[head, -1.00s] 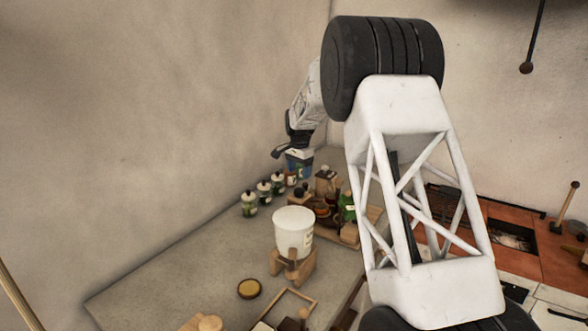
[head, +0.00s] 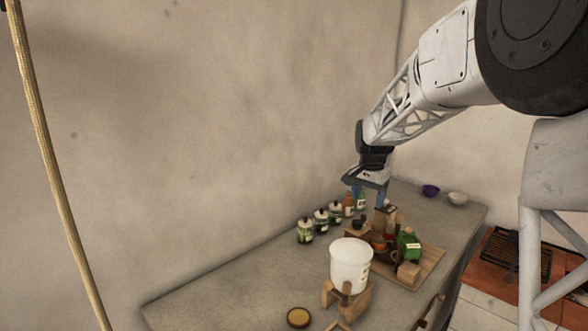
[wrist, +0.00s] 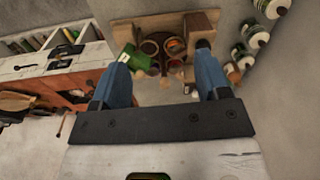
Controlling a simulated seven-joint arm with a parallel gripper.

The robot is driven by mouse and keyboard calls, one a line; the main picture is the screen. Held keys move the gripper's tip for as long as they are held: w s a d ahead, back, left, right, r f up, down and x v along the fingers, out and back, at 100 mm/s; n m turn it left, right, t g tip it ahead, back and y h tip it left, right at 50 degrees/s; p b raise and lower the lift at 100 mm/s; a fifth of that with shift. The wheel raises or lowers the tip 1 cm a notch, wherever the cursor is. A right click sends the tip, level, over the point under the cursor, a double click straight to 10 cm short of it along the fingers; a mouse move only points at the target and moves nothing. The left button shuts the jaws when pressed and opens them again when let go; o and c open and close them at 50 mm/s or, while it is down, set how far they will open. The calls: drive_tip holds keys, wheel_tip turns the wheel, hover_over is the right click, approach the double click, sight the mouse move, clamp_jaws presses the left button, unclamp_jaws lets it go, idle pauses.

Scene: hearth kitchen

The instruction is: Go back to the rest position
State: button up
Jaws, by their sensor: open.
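My gripper (head: 368,193) hangs above the far part of the grey counter (head: 240,290), over the wooden tray with several items. In the wrist view my gripper (wrist: 162,85) shows two blue fingers spread apart with nothing between them. The tray (wrist: 152,24) and its items lie below and beyond the fingertips. My white lattice arm reaches in from the right of the head view. How far the fingertips are above the items is hard to tell.
Several lidded jars (head: 321,219) line the wall side. A green container (head: 407,244) stands on the tray. Purple (head: 431,190) and white (head: 457,198) bowls sit at the far end. The near left counter is clear.

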drive_tip(key=s+a+r+n, duration=0.1)
drive_tip(key=s+r, duration=0.1)
drive_tip(key=s, duration=0.5)
drive_tip(key=s+r+n, duration=0.1)
drive_tip(key=s+r, duration=0.1)
drive_tip(key=s, duration=0.5)
drive_tip(key=s+a+f+n+t, duration=0.1)
drive_tip(key=s+f+n, duration=0.2)
drive_tip(key=s, duration=1.3)
drive_tip(key=s+a+f+n, duration=0.1)
drive_tip(key=s+f+n, duration=0.1)
drive_tip(key=s, duration=1.5)
drive_tip(key=shift+f+n+t, duration=0.4)
drive_tip(key=shift+f, duration=0.3)
